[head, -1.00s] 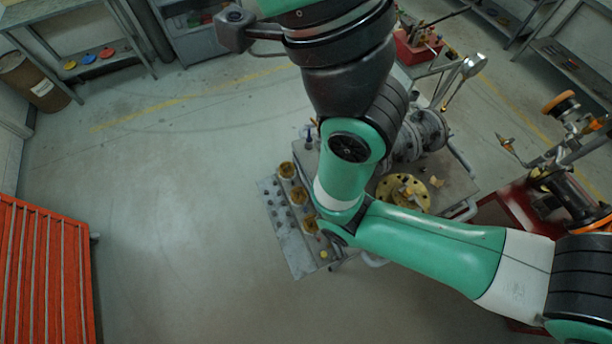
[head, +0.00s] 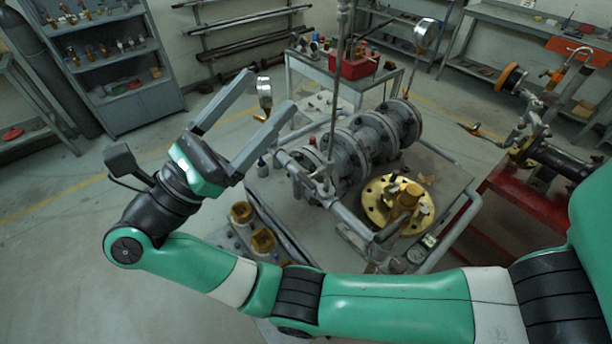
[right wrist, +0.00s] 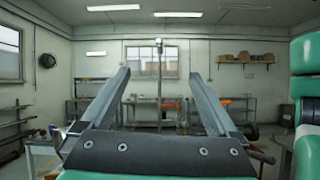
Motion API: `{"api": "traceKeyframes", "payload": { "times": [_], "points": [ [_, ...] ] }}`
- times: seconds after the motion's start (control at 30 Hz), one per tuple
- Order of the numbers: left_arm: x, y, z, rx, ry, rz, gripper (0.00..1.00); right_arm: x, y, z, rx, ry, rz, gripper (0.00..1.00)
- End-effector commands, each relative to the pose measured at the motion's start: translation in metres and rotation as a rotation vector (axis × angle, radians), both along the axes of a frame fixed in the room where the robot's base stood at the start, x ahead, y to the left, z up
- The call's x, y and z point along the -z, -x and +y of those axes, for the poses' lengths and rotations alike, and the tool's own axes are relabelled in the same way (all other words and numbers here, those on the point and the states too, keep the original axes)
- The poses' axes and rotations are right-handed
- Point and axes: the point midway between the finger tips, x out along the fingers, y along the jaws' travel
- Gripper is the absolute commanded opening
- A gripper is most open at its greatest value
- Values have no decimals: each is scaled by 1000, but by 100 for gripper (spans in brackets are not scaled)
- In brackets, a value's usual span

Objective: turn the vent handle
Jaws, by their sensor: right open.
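My right gripper (head: 270,90) is open and empty, raised in the air at the left of the valve assembly in the head view. Its two long grey fingers point up and right. They also show wide apart in the right wrist view (right wrist: 159,74). The grey flanged valve body (head: 345,155) lies on a metal bench, with thin pipes in front of it. A round gauge (head: 264,86) appears between the fingers in the head view, apart from them as far as I can tell. I cannot pick out the vent handle with certainty. My left gripper is out of view.
A brass flange (head: 399,204) lies on the bench (head: 455,180). Brass fittings (head: 262,240) stand at its near left. A red stand (head: 525,205) is at right. Floor at left is clear.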

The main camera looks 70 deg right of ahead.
Motion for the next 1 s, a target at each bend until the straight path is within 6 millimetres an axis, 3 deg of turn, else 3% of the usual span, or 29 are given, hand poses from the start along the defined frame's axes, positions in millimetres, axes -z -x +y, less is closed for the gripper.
{"api": "traceKeyframes", "payload": {
  "times": [0.03,0.1,0.2,0.33,0.43,0.57,0.77,0.97,1.0],
  "points": [
    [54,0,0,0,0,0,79,67,-3,2,7,-33,-5,95],
    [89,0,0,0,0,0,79,118,-5,5,19,-74,-11,95],
    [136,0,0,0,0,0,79,181,-8,11,33,-119,-11,95],
    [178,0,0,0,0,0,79,233,-11,17,39,-147,-2,95],
    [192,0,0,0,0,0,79,251,-12,20,40,-157,6,95],
    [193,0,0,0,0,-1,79,253,-13,21,40,-160,9,95],
    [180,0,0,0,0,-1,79,244,-11,17,41,-161,9,95],
    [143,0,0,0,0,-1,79,229,3,-5,43,-160,9,95],
    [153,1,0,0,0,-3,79,234,7,-13,44,-161,7,95]
  ]
}}
